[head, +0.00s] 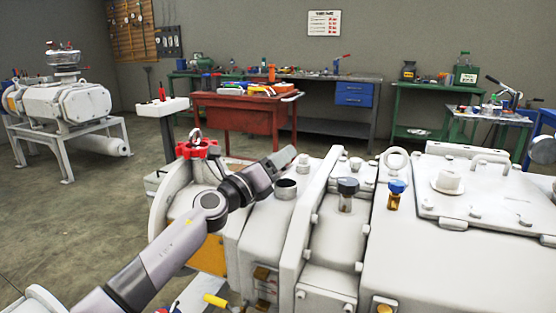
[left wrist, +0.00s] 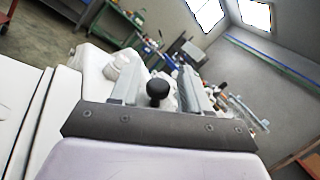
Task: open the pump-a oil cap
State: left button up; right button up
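The large off-white pump (head: 330,245) fills the right front of the head view. On its top are a black cap (head: 347,186) on a short neck and a blue cap (head: 397,187) on an amber neck. I see no label telling which is the oil cap. My left gripper (head: 285,156) is above the pump, left of the black cap and apart from it. In the left wrist view its two fingers (left wrist: 160,88) are spread, with a black round knob (left wrist: 158,91) showing between them; I cannot tell its distance. My right gripper is not in view.
A lifting ring (head: 397,160) and a bolted lid (head: 485,200) are on the pump's right. A red workbench (head: 240,115) stands behind.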

pick_arm(q)
jog(key=shift+s+a+f+p, duration=0.1)
jog(key=shift+s+a+p, duration=0.3)
jog(key=shift+s+p, duration=0.1)
jog(key=p+v, duration=0.2)
jog(key=v, duration=0.3)
jog(key=shift+s+a+f, duration=0.15)
jog(key=shift+s+a, duration=0.05)
jog(key=shift+s, duration=0.2)
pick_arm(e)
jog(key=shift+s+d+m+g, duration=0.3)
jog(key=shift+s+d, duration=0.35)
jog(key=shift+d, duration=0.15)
pick_arm(q)
jog(key=shift+o, duration=0.4)
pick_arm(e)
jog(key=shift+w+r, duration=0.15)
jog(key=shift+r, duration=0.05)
